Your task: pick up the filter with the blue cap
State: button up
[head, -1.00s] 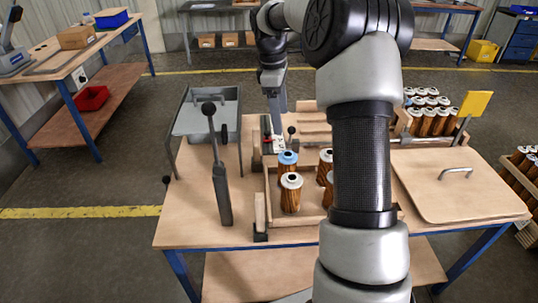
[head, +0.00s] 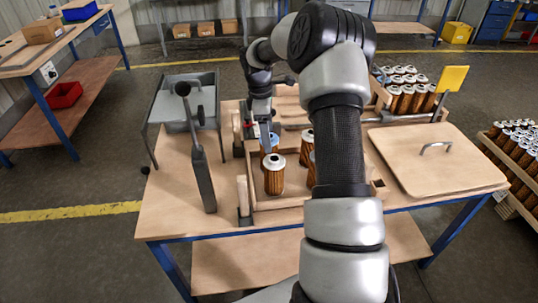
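The filter with the blue cap (head: 274,143) stands upright in a shallow wooden tray (head: 283,218) on the workbench in the head view. My gripper (head: 265,137) points down at this filter, and its finger covers much of the cap. I cannot tell whether it touches the filter or is open or shut. A white-capped filter (head: 274,176) stands just in front of the blue-capped one. Another white-capped filter (head: 306,148) stands to the right, and one more is partly hidden behind my arm.
A dark lever (head: 203,165) stands at the left of the bench, in front of a grey bin (head: 172,105). A wooden lid with a handle (head: 440,175) lies at the right. Several filters (head: 404,98) fill a rack behind it, beside a yellow plate (head: 453,79).

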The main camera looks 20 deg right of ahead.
jog(key=f, duration=0.3)
jog(key=f+b, duration=0.1)
jog(key=f, duration=0.1)
jog(key=shift+s+d, duration=0.25)
jog(key=shift+d, duration=0.05)
jog(key=c, duration=1.1)
jog(key=shift+c, duration=0.2)
